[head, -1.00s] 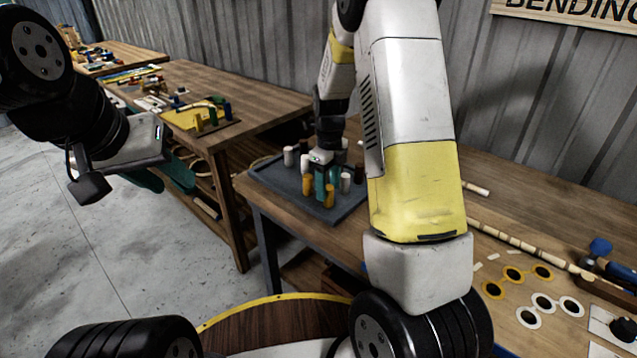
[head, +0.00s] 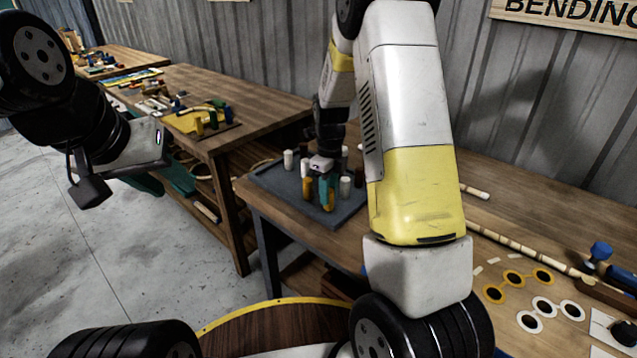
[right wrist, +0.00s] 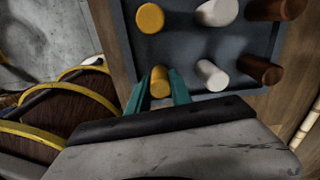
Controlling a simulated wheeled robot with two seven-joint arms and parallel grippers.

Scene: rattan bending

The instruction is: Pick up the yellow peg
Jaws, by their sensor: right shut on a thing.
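The yellow peg (right wrist: 160,82) stands between the two teal fingers of my right gripper (right wrist: 161,90) in the right wrist view. The fingers are shut on it. In the head view my right gripper (head: 327,192) points down at the front of the grey tray (head: 270,180), with the peg (head: 330,196) between its fingers. I cannot tell whether the peg's base still touches the tray. A second yellow peg (head: 307,188) stands beside it, and also shows in the right wrist view (right wrist: 150,18). My left gripper (head: 165,181) hangs empty and open at the left, far from the tray.
White pegs (right wrist: 212,75) and brown pegs (right wrist: 260,70) stand close by in the tray. The tray lies on a wooden table (head: 480,210) with a long jointed cane (head: 520,244) and ring markings to the right. A metal wall stands behind.

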